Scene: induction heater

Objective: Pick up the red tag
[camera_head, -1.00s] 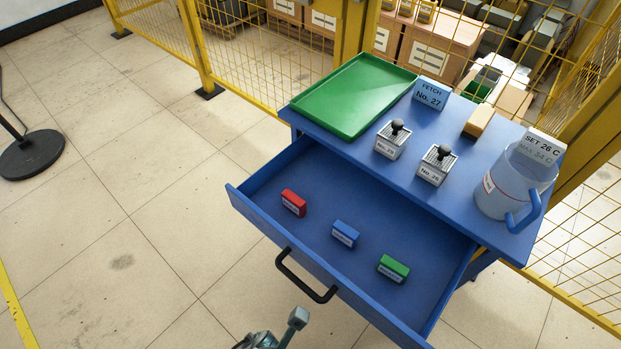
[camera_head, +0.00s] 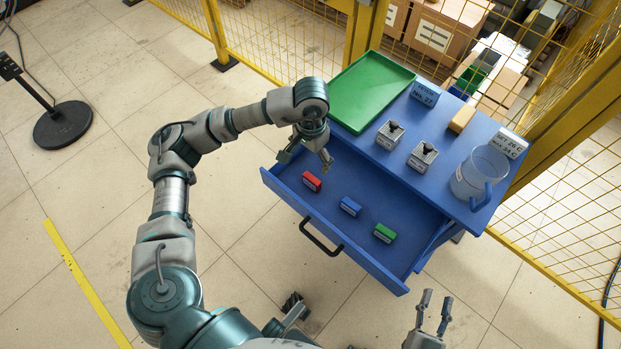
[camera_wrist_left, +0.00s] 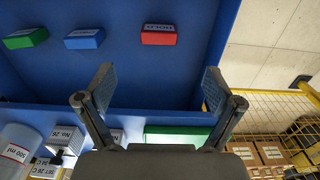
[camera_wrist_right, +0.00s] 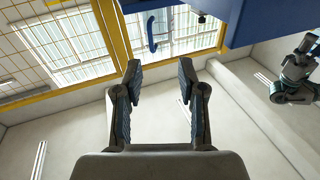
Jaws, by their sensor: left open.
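The red tag (camera_head: 312,181) lies in the open blue drawer, at the left end of a row with a blue tag (camera_head: 350,206) and a green tag (camera_head: 384,233). My left gripper (camera_head: 306,160) is open and empty over the back left of the drawer, just behind the red tag and apart from it. In the left wrist view, the red tag (camera_wrist_left: 158,35) lies ahead of the spread fingers (camera_wrist_left: 158,75), roughly centred between them. My right gripper (camera_head: 436,297) is open and empty in front of the cabinet, low in the head view; its spread fingers (camera_wrist_right: 160,65) show in the right wrist view.
The drawer (camera_head: 288,203) has a front handle (camera_head: 320,238). Yellow mesh fencing (camera_head: 270,45) stands behind.

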